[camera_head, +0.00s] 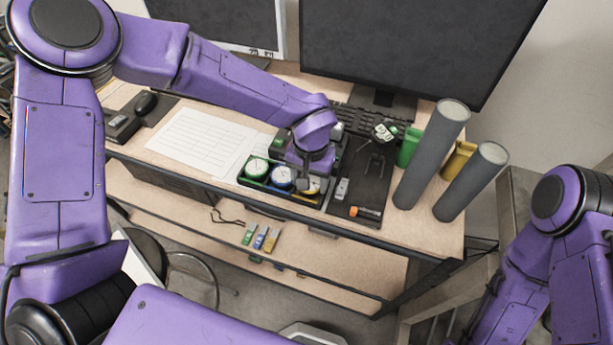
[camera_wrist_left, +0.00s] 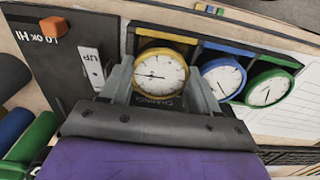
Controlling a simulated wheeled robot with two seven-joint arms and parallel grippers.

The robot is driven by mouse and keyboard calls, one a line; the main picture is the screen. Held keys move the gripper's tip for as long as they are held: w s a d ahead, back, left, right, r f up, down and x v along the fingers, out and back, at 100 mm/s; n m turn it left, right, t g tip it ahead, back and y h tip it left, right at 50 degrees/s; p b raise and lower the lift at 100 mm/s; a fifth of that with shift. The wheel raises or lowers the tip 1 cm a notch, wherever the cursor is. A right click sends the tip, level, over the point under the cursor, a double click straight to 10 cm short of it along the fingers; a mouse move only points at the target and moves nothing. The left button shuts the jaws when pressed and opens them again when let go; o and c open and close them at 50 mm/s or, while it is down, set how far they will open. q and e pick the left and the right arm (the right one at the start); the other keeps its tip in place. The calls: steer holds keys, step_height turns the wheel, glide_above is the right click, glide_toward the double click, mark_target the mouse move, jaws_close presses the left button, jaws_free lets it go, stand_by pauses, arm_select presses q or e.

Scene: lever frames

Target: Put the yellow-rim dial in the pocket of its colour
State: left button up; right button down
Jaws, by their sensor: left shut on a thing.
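The yellow-rim dial (camera_wrist_left: 160,75) has a white face and sits between the two fingers of my left gripper (camera_wrist_left: 158,88), which is shut on it. In the head view my left gripper (camera_head: 310,182) is over the right end of a black tray (camera_head: 262,188), and the yellow-rim dial (camera_head: 314,186) is partly hidden by it. In the left wrist view the dial is at the pocket with the yellow strip (camera_wrist_left: 166,35). I cannot tell whether it rests on the pocket floor or is slightly raised. My right gripper is out of view.
A blue-rim dial (camera_wrist_left: 223,78) and a green-rim dial (camera_wrist_left: 268,88) sit in the neighbouring pockets. A black board (camera_head: 350,206) with a lever is right of the tray. Two tall grey cylinders (camera_head: 432,155) (camera_head: 470,182) stand farther right. A paper sheet (camera_head: 200,140) lies left.

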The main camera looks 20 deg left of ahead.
arm_select(q)
steer(key=shift+s+a+f, duration=0.1)
steer(key=shift+s+f, duration=0.4)
steer(key=shift+f, duration=0.2)
steer(key=o, duration=0.8)
steer(key=shift+f, duration=0.1)
steer(key=shift+o, duration=0.2)
steer(key=shift+r+b, duration=0.25)
steer(key=shift+b, duration=0.05)
steer(key=r, duration=0.3)
steer(key=w+r, duration=0.1)
steer(key=r, duration=0.2)
steer(key=shift+w+b, duration=0.2)
steer(key=shift+b, duration=0.2)
step_height(320, 180, up, 7)
steer(key=shift+s, duration=0.15)
steer(key=shift+s, duration=0.1)
